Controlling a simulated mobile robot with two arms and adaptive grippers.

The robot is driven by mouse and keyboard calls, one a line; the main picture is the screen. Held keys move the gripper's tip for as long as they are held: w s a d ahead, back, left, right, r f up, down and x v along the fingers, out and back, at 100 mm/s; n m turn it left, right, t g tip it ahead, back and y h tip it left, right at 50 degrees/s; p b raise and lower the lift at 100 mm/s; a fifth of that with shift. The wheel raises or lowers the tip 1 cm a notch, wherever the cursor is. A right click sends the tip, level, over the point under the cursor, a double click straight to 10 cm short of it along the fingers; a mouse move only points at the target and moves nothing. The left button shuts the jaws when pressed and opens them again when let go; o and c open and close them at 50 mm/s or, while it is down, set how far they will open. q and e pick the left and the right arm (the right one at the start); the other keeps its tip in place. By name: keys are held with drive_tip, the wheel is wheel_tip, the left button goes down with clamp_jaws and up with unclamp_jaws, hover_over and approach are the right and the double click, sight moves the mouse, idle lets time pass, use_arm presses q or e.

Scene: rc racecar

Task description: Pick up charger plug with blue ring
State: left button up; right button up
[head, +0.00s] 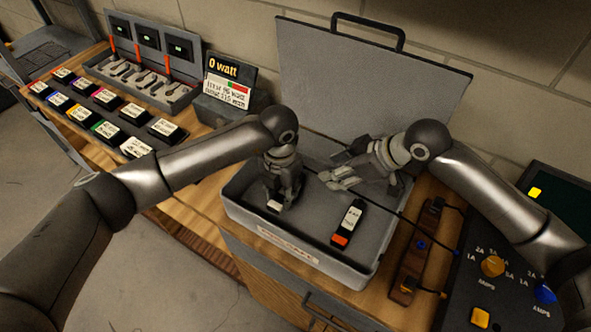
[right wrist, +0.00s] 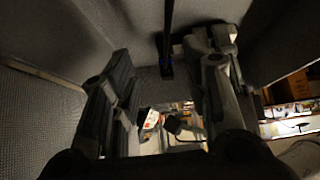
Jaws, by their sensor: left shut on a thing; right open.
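A small blue ring (head: 421,245) shows on the wooden strip (head: 408,265) right of the grey case. I cannot tell whether it belongs to a plug. My left gripper (head: 279,203) points down into the left of the open case, shut on a mostly hidden thing with a pale face. My right gripper (head: 340,180) is open above the case, fingers pointing left, apart from the strip. In the right wrist view, a dark rod or cable (right wrist: 167,40) with a blue spot shows beyond the open right fingers (right wrist: 160,100).
A black battery with an orange-red end (head: 347,225) lies in the case (head: 365,275), whose lid (head: 370,85) stands open. A thin black cable crosses above the case. A dark panel with knobs (head: 492,265) is at the right; labelled packs (head: 105,97) are at the left.

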drive_tip(key=d+f+h, duration=0.1)
drive_tip(key=s+f+g+h, duration=0.1)
drive_tip(key=f, duration=0.1)
drive_tip(key=shift+s+d+g+h, duration=0.2)
drive_tip(key=shift+d+g+h, duration=0.1)
drive_tip(key=shift+d, duration=0.1)
drive_tip(key=w+a, duration=0.1)
drive_tip(key=a, duration=0.1)
drive_tip(key=w+a, duration=0.1)
drive_tip(key=a, duration=0.1)
drive_tip(key=w+a, duration=0.3)
drive_tip(key=a, duration=0.1)
drive_tip(key=w+a, duration=0.1)
drive_tip(key=a, duration=0.1)
drive_tip(key=shift+w+f, duration=0.35)
drive_tip(key=shift+f, duration=0.05)
drive_tip(key=shift+a+f, duration=0.15)
drive_tip(key=shift+c, duration=0.8)
drive_tip(key=c, duration=0.7)
